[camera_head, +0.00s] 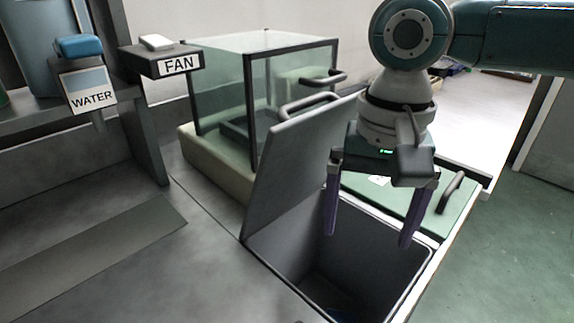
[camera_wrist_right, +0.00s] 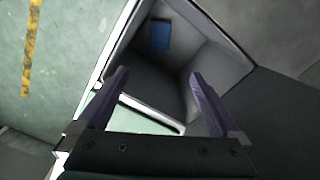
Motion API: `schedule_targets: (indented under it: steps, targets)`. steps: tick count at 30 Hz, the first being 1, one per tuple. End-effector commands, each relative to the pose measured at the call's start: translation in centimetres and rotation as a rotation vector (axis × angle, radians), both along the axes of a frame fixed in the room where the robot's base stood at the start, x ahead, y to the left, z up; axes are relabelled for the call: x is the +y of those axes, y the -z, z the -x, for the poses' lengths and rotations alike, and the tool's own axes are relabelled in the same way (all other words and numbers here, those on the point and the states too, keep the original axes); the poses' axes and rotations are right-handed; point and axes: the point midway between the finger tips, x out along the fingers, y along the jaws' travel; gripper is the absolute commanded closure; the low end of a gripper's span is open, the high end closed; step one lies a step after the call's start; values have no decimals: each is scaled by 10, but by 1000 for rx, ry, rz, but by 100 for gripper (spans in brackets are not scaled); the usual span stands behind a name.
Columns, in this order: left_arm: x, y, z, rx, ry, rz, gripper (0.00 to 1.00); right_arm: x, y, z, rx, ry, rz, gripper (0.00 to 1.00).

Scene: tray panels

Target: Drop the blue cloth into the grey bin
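The grey bin (camera_head: 385,275) is sunk in the counter at the lower middle of the head view. Its grey lid (camera_head: 295,165) stands raised at the left. The blue cloth (camera_wrist_right: 160,36) lies on the bin's floor, seen as a small blue patch in the right wrist view. In the head view only a faint dark-blue trace of it shows at the bottom. My right gripper (camera_head: 368,240) is over the bin opening, pointing down, with its purple fingers wide apart and nothing between them. My left gripper is not in view.
A glass-walled case (camera_head: 220,85) with a dark handle stands behind the lid. A pale green panel (camera_head: 385,203) with a handle lies right behind the bin. A FAN switch box (camera_head: 165,62) and a WATER switch box (camera_head: 88,85) are at the left. The front-left counter is clear.

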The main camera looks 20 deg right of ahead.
Motion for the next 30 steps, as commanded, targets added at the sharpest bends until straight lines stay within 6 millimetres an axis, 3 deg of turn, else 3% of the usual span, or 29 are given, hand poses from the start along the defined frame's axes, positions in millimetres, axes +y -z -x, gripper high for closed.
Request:
schedule_targets:
  steps: [8, 15, 21, 30]
  targets:
    - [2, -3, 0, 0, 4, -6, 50, 0, -12, 0, 0, 0, 0, 0]
    - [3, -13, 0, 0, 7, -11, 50, 0, -61, -1, -3, 0, -1, 0]
    - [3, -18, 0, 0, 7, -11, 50, 0, -91, 0, -1, -1, -1, 0]
    - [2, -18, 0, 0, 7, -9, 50, 0, -100, 0, 0, 0, 0, 0]
